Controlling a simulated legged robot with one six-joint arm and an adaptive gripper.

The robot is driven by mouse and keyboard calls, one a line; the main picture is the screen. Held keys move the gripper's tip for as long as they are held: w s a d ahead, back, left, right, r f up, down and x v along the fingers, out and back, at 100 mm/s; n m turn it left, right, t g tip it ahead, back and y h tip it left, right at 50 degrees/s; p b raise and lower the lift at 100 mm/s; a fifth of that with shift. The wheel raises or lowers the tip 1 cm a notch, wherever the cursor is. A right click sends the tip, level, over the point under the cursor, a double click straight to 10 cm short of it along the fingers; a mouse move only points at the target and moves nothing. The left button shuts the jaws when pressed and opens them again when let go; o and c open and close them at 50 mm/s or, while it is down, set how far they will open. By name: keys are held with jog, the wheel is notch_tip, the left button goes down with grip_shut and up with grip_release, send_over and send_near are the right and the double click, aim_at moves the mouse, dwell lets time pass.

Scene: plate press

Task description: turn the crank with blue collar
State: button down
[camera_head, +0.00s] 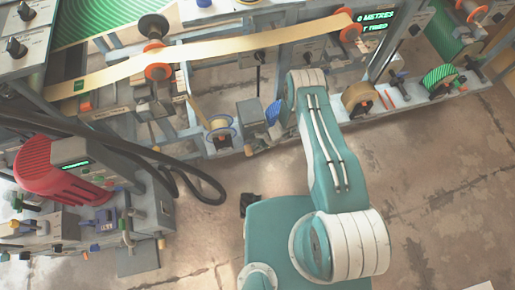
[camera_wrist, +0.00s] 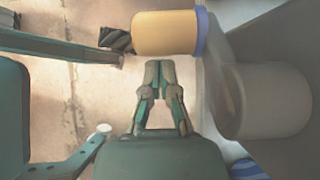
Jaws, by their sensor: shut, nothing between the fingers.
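My gripper (camera_wrist: 160,66) is shut and empty in the wrist view. Its fingertips are just below a tan cylinder (camera_wrist: 165,33) with a blue collar-like rim (camera_wrist: 202,32) at its right end. I cannot tell whether they touch, or whether this cylinder is part of the crank. In the head view my arm hides the gripper. A tan reel with a blue rim (camera_head: 221,129) sits on the bench left of my arm, and a blue ridged part (camera_head: 273,111) is beside the arm. No crank with a blue collar is clearly recognizable in the head view.
A dark ridged piece (camera_wrist: 116,39) lies left of the cylinder in the wrist view, with a grey rounded housing (camera_wrist: 272,100) at right. In the head view, black hoses (camera_head: 198,181) hang before the bench.

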jog(key=shift+s+a+r+g+y, duration=0.15)
jog(key=shift+a+g+y, duration=0.25)
jog(key=shift+y, duration=0.75)
jog(key=shift+s+a+r+g+y, duration=0.1)
jog(key=shift+a+r+g+y, duration=0.2)
jog(key=shift+y, duration=0.85)
